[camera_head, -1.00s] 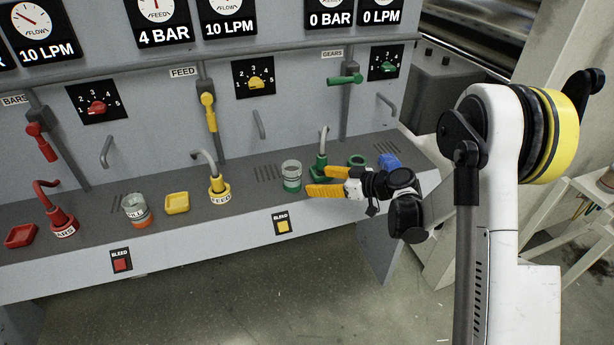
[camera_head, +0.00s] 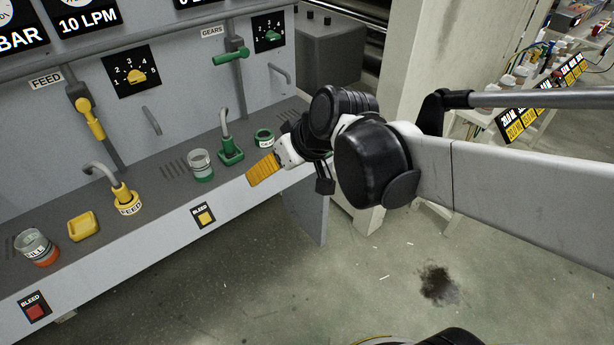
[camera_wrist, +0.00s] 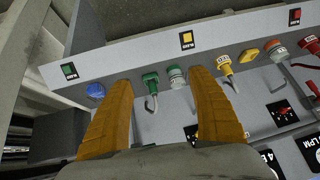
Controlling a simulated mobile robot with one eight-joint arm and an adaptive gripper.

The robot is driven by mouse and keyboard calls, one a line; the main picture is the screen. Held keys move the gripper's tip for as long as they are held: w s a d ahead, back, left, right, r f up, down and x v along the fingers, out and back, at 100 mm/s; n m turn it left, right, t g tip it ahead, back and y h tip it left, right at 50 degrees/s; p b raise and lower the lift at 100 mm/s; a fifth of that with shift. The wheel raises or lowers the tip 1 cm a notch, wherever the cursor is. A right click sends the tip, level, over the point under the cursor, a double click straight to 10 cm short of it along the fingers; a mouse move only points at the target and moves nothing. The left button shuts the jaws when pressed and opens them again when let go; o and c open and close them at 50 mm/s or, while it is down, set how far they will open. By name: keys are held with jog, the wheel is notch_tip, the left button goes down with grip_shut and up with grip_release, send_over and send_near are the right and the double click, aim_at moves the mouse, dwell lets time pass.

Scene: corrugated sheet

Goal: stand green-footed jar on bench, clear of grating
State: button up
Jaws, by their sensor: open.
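The green-footed jar (camera_head: 201,165), clear glass above a green base, stands upright on the grey bench (camera_head: 150,205). It is just right of a patch of dark slits in the bench, the grating (camera_head: 173,169); whether its foot overlaps them I cannot tell. My gripper (camera_head: 262,172) has yellow fingers and hangs by the bench's front edge, right of the jar and apart from it. In the wrist view the fingers (camera_wrist: 160,78) are spread and empty, and the jar (camera_wrist: 177,76) appears between them, farther off.
A green spout (camera_head: 230,150) and a green ring (camera_head: 265,138) stand right of the jar. A yellow spout (camera_head: 125,200), yellow dish (camera_head: 83,226) and orange-footed jar (camera_head: 38,248) are to the left. A blue object (camera_wrist: 95,91) shows in the wrist view. Bare bench lies before the jar.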

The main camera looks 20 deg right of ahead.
jog(key=s+d+m+h, duration=0.3)
jog(key=s+d, duration=0.2)
jog(key=s, duration=0.6)
jog(key=shift+s+d+f, duration=0.25)
jog(key=shift+s+d, duration=0.05)
dwell(0.3)
